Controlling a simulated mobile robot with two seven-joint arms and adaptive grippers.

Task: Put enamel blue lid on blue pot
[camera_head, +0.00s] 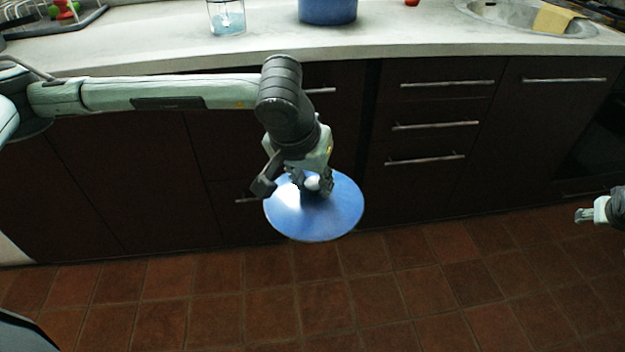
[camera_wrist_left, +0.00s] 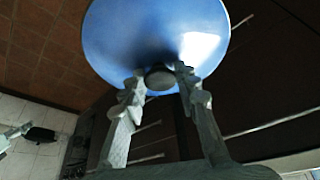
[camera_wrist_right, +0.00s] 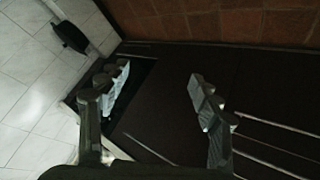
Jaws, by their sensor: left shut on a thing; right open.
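The blue enamel lid (camera_head: 315,222) hangs in the air in front of the cabinets, below the counter's front edge. My left gripper (camera_head: 313,184) is shut on the lid's knob. In the left wrist view the lid (camera_wrist_left: 140,35) shows with its dark knob (camera_wrist_left: 159,78) between the fingertips of the left gripper (camera_wrist_left: 159,84). The blue pot (camera_head: 328,10) stands on the counter at the top middle, cut off by the picture's upper edge. My right gripper (camera_head: 583,215) is at the far right, away from lid and pot. In the right wrist view it (camera_wrist_right: 160,84) is open and empty.
A glass with blue liquid (camera_head: 227,18) stands on the counter left of the pot. A sink with a yellow cloth (camera_head: 553,19) is at the right, a dish rack (camera_head: 50,20) at the left. Dark cabinets with bar handles (camera_head: 433,125) are behind the lid.

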